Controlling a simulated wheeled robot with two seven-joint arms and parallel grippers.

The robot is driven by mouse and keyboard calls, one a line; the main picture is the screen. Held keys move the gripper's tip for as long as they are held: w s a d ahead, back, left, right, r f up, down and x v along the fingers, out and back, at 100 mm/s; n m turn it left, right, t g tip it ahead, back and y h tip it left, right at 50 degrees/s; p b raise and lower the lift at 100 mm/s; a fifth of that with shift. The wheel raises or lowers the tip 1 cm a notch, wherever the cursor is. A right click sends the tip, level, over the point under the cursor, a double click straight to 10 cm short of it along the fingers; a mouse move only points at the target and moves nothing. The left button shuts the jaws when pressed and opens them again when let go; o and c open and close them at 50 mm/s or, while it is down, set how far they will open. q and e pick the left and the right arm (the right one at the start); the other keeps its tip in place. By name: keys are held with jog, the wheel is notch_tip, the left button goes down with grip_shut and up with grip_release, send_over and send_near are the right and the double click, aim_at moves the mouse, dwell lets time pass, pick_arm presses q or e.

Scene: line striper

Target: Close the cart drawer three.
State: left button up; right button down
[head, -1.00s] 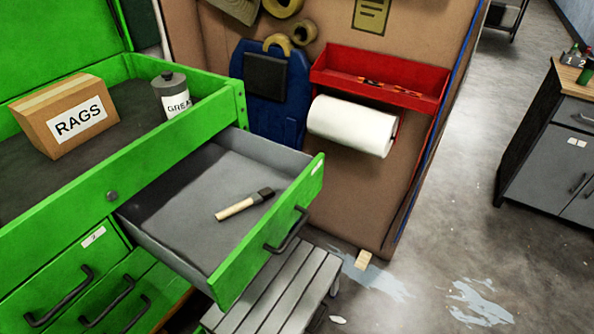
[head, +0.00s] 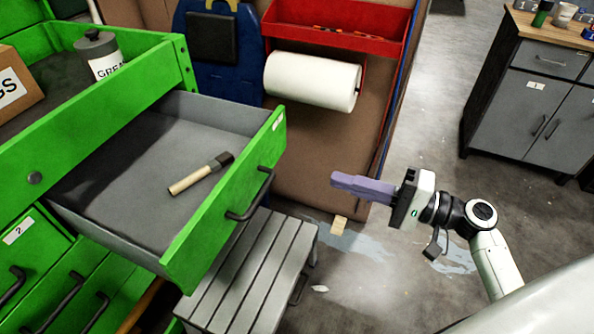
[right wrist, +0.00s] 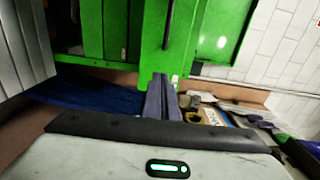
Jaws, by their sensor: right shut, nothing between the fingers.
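The open cart drawer (head: 222,215) sticks out of the green tool cart (head: 85,135) in the head view. It has a green front, a dark bar handle (head: 253,197), and a grey inside holding a wooden-handled brush (head: 200,174). A small label sits on its front, too small to read. My right gripper (head: 334,181) is shut and empty, to the right of the drawer front and apart from it. In the right wrist view, its closed fingers (right wrist: 160,90) point toward green cart surfaces. My left gripper is out of view.
A grey slatted step (head: 245,285) stands below the drawer. A paper towel roll (head: 312,80) and red tray (head: 335,28) hang on the brown panel behind. A grey cabinet (head: 530,95) stands at the right. Floor between is mostly clear.

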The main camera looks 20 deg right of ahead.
aim_at(266, 158)
jog(key=p+x, duration=0.2)
jog(key=x, duration=1.1)
jog(key=shift+r+p, duration=0.1)
jog(key=shift+p, duration=0.2)
jog(key=shift+w+a, duration=0.25)
jog(key=shift+w, duration=0.05)
